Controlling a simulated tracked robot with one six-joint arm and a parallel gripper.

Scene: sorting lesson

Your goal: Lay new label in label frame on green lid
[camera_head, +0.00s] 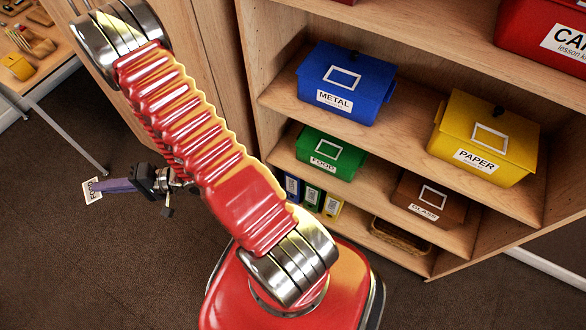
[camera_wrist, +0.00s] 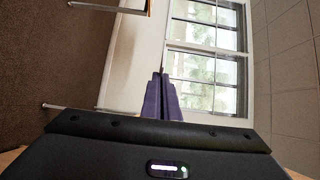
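The new label (camera_head: 91,191), a small white card with dark lettering, is at the tips of my gripper (camera_head: 104,186) at the left of the head view, out over the dark floor. The purple fingers are closed together on it. In the wrist view the gripper (camera_wrist: 161,78) has its fingertips together, and I cannot make out the label there. The green box marked FOOD (camera_head: 343,171) stands on a shelf, well to the right of my gripper. An empty-looking white label frame (camera_head: 326,149) lies on its green lid (camera_head: 345,157).
A blue METAL box (camera_head: 352,104) stands on the shelf above. A yellow PAPER box (camera_head: 478,138) is at right, and a brown GLASS box (camera_head: 425,203) beside the green one. Small binders (camera_head: 312,196) stand below. A table (camera_head: 45,65) is at far left. Floor around my gripper is clear.

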